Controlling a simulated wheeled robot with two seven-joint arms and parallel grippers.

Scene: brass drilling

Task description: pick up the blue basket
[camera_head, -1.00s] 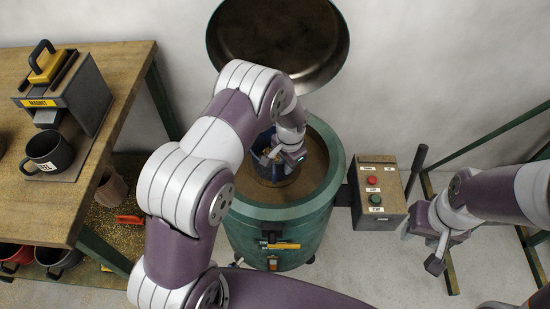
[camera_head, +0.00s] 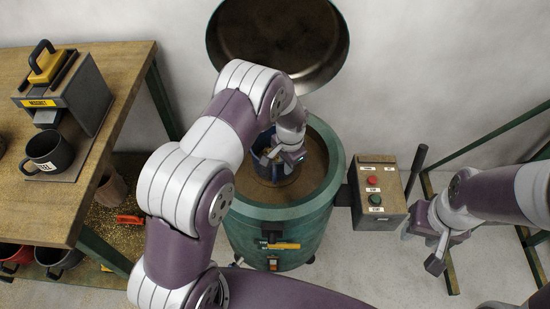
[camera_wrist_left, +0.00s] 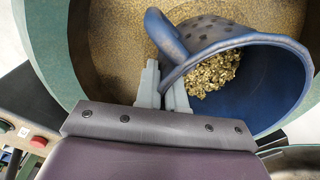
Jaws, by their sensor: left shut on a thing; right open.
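The blue basket (camera_head: 273,171) stands inside the round green machine (camera_head: 262,213), whose lid (camera_head: 280,45) is raised. My arm hides part of the basket in the head view. In the left wrist view the basket (camera_wrist_left: 256,99) looks tilted and holds a heap of small brass pieces (camera_wrist_left: 213,75). My left gripper (camera_wrist_left: 166,92) is shut on the basket, at its rim beside the handle. It also shows in the head view (camera_head: 291,158), inside the drum. My right gripper (camera_head: 437,250) is open and empty, right of the control box.
A control box (camera_head: 378,196) with red and green buttons stands right of the drum. A wooden bench (camera_head: 92,62) at left carries a black mug (camera_head: 48,154) and a magnet box (camera_head: 70,92). Brass chips lie on the shelf below.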

